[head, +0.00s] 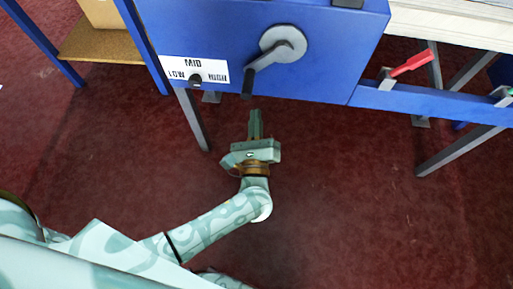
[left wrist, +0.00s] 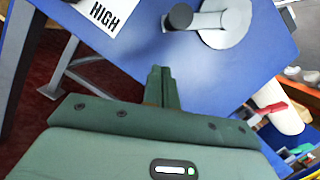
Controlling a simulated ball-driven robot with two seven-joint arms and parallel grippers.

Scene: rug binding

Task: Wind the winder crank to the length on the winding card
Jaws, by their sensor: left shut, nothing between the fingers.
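The winder crank (head: 271,60) sits on the front of a blue cabinet (head: 330,55). It has a round grey hub, an arm slanting down to the left and a dark handle. The crank also shows in the left wrist view (left wrist: 222,22), with its dark knob (left wrist: 180,16) end-on. My left gripper (head: 255,112) is shut and empty, just below the crank handle and apart from it. It also shows in the left wrist view (left wrist: 161,72). My right gripper is not in view. I cannot make out a winding card.
A white label (head: 193,70) reading LOW, MID and HIGH carries a dark selector knob (head: 195,80). A red-handled lever (head: 411,64) stands on a blue rail to the right. A wooden shelf (head: 100,48) is at the upper left. The dark red floor is clear below the cabinet.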

